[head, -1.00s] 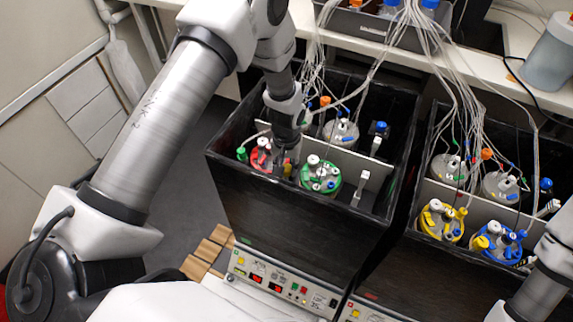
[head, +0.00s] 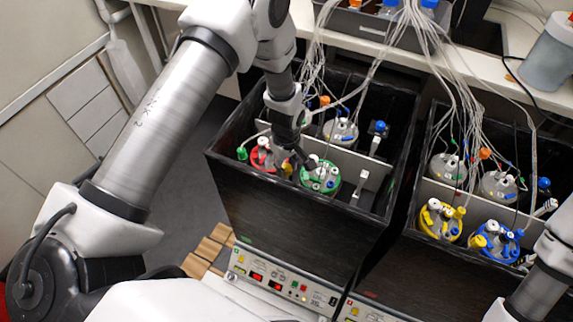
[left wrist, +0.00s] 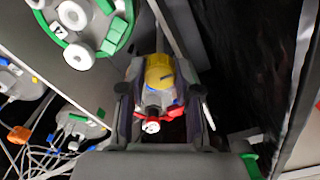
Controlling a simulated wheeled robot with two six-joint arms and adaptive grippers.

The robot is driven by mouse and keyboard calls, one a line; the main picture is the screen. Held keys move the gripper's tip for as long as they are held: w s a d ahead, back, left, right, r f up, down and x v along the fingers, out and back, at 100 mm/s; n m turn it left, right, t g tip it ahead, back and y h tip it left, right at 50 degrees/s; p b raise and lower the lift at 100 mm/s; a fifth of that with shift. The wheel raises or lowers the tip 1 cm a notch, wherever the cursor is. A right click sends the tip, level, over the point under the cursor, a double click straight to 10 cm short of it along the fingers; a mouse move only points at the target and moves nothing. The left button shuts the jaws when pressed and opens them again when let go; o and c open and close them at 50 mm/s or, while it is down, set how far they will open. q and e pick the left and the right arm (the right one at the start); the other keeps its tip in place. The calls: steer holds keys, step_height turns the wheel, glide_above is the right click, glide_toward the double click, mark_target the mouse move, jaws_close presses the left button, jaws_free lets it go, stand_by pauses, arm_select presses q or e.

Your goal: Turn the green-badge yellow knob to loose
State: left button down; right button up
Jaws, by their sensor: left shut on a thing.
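In the left wrist view my left gripper (left wrist: 159,80) is shut on a yellow knob (left wrist: 159,69), with one finger on each side. A red part and a white cap lie just below the knob in that view. In the head view the left gripper (head: 297,159) is down in the left black box, between the red-ringed vessel (head: 261,156) and the green-ringed vessel (head: 321,178). The fingers partly hide the knob there. I cannot make out a green badge on the knob. My right gripper is out of view.
The left black box (head: 270,213) has high walls and a light divider (head: 345,167). Tubes hang above its vessels. A second black box (head: 390,262) on the right holds a yellow-ringed vessel (head: 440,221) and a blue-ringed vessel (head: 497,242). A control panel (head: 282,284) sits in front.

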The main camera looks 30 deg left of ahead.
arm_select(q)
steer(key=shift+n, duration=0.6)
steer(key=c, duration=0.8)
jaws_free()
step_height(320, 180, up, 12)
steer(key=shift+f, duration=0.1)
